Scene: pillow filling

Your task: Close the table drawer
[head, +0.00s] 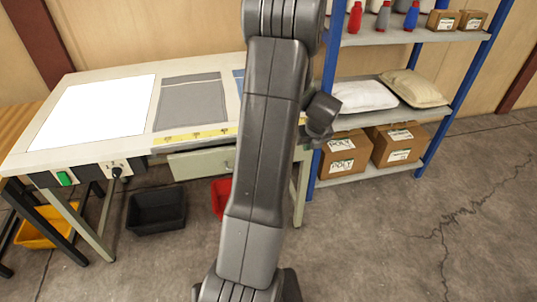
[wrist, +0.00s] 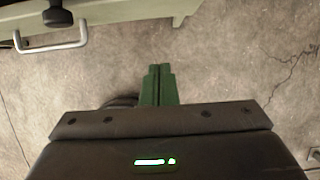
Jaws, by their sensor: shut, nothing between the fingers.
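The work table (head: 100,155) stands at the left in the head view. Its pale green drawer (head: 202,163) is under the front edge, left of my arm; its front seems to stand out from the table, but how far is hard to tell. In the wrist view a pale green drawer front (wrist: 130,9) crosses the top left, with a light bar handle (wrist: 52,46) sticking out from it. My gripper (wrist: 159,70) has green fingers shut together with nothing between them. It is over the floor, right of the handle and apart from it. My arm hides it in the head view.
A blue-framed shelf (head: 365,125) with boxes and pillows stands right of the table. A black bin (head: 156,210), a red bin (head: 221,198) and a yellow bin (head: 48,228) sit on the floor below. Open concrete floor lies at the right.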

